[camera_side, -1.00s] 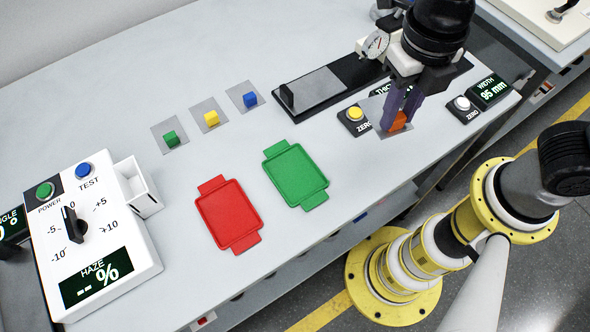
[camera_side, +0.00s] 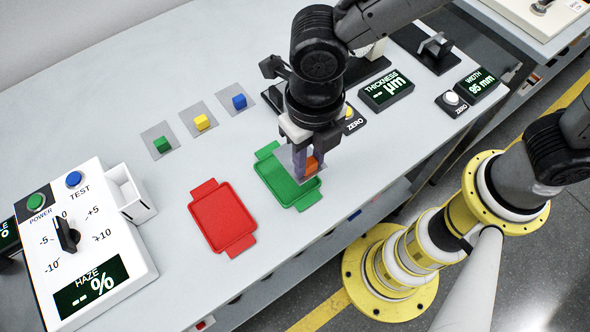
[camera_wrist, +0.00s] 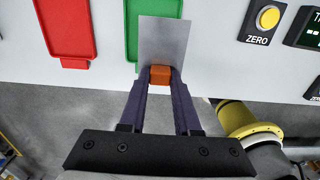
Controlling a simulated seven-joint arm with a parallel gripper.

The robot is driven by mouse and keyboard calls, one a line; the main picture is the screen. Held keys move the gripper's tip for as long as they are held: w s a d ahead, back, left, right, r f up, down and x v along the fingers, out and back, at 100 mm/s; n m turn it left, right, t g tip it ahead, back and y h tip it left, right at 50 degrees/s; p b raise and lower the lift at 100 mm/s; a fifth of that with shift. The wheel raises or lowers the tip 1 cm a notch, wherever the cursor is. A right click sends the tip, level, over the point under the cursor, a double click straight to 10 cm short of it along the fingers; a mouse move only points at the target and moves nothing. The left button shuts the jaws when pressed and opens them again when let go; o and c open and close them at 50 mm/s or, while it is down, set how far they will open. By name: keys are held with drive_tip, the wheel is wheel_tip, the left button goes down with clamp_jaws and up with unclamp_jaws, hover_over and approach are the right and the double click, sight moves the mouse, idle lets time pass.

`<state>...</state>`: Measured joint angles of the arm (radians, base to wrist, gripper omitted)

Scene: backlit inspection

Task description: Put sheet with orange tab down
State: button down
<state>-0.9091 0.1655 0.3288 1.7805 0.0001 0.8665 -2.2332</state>
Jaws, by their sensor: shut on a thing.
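My gripper (camera_side: 305,163) is shut on the orange tab (camera_side: 311,164) of a thin grey translucent sheet. The wrist view shows the orange tab (camera_wrist: 160,74) between the fingertips and the sheet (camera_wrist: 163,38) extending away from my gripper (camera_wrist: 160,78).
A red tray (camera_side: 222,219) lies left of the green one. Sheets with green (camera_side: 162,145), yellow (camera_side: 202,122) and blue (camera_side: 239,101) tabs lie behind. A haze meter (camera_side: 92,240) stands at left. A thickness display (camera_side: 386,90) and zero buttons are at right.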

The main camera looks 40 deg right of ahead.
drive_tip(key=a+f, duration=0.1)
drive_tip(key=w+f, duration=0.1)
drive_tip(key=shift+w+a+f, duration=0.15)
drive_tip(key=shift+a+f, duration=0.15)
drive_tip(key=shift+a, duration=0.05)
drive_tip(key=shift+f, duration=1.55)
drive_tip(key=shift+f, duration=0.1)
drive_tip(key=c, duration=0.6)
unclamp_jaws()
